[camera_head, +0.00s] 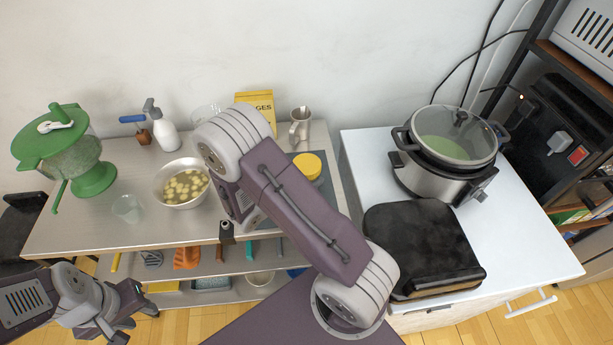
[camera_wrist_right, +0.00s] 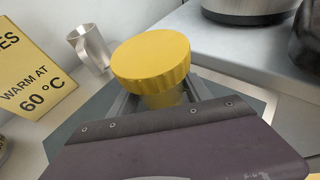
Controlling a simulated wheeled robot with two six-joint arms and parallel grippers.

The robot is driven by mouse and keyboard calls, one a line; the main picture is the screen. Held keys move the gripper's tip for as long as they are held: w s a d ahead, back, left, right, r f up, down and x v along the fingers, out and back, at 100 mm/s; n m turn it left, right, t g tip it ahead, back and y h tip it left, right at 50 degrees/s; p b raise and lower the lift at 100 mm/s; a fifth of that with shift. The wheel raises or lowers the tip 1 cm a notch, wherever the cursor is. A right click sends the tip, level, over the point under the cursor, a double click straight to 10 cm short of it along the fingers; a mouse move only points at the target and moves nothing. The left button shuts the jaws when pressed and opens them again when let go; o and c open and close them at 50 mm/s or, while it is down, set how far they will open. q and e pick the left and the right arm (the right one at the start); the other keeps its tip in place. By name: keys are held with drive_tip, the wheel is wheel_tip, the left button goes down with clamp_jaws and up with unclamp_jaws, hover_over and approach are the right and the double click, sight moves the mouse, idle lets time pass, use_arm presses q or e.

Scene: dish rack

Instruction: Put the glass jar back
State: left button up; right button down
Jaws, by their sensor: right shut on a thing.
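The glass jar has a yellow lid (camera_head: 307,165) and stands upright over a dark grey mat at the right end of the metal table (camera_head: 70,225). In the right wrist view its ribbed yellow lid (camera_wrist_right: 152,60) is near and large, with a little of the clear body below. My right gripper (camera_wrist_right: 163,98) is shut around the jar below the lid. My right forearm hides that grip in the head view. I cannot tell whether the jar touches the mat. My left gripper (camera_head: 136,318) is open and empty, low in front of the table.
A yellow sign (camera_head: 256,102) and a metal pitcher (camera_head: 300,124) stand behind the jar. A bowl of food pieces (camera_head: 166,197), a glass (camera_head: 127,208), a spray bottle (camera_head: 160,127) and a green spinner (camera_head: 85,160) are left. A cooker (camera_head: 445,180) and black grill (camera_head: 415,240) occupy the white counter.

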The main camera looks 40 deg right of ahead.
drive_tip(key=shift+c, duration=2)
unclamp_jaws()
drive_tip(key=v, duration=0.9)
drive_tip(key=shift+a, duration=0.1)
clamp_jaws()
drive_tip(key=shift+s, duration=0.1)
